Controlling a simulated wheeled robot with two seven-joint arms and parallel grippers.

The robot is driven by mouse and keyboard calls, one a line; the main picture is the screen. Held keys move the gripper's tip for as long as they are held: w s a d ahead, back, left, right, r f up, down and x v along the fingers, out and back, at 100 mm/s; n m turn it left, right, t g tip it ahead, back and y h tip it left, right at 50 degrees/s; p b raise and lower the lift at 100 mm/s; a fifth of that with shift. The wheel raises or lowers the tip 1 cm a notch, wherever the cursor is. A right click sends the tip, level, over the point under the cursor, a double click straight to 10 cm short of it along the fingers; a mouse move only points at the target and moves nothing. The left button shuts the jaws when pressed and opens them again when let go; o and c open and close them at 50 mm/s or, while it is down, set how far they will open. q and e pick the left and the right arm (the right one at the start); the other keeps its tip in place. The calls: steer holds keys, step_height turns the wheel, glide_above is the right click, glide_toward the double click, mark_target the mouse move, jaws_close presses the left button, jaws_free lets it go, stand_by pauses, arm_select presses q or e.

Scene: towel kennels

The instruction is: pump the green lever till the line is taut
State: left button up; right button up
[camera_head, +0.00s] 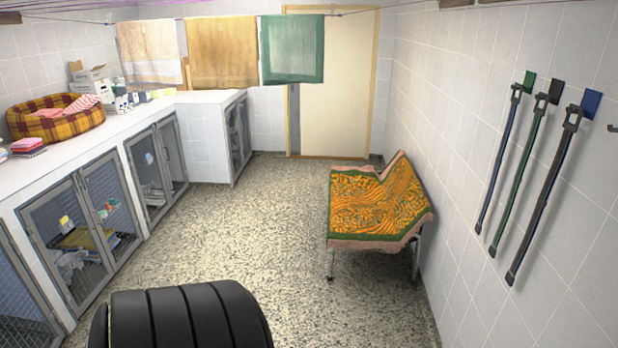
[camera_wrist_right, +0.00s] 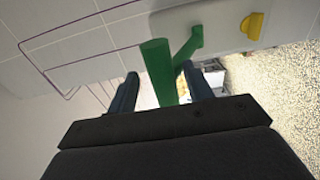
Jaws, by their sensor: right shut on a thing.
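The green lever (camera_wrist_right: 158,65) shows in the right wrist view, with its bar running down between my fingers and a bent arm joining it to a pale panel (camera_wrist_right: 225,22). My right gripper (camera_wrist_right: 160,78) is shut on the lever, one dark finger on each side. A purple line (camera_wrist_right: 90,42) runs over the tiles at the left of that view. In the head view the line (camera_head: 345,13) crosses the top, with peach (camera_head: 150,53), tan (camera_head: 222,52) and green (camera_head: 292,49) towels hanging from it. The lever and both grippers are out of the head view.
A yellow knob (camera_wrist_right: 252,25) sits on the panel near the lever. A bench with an orange cover (camera_head: 375,205) stands against the right wall, below hanging straps (camera_head: 543,175). Kennels (camera_head: 80,235) under a counter line the left. The speckled floor (camera_head: 255,220) between is clear.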

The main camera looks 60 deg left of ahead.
steer(key=b+v, duration=0.2)
steer(key=v, duration=0.6)
steer(key=shift+s, duration=0.2)
steer(key=shift+r, duration=0.1)
stand_by(0.3)
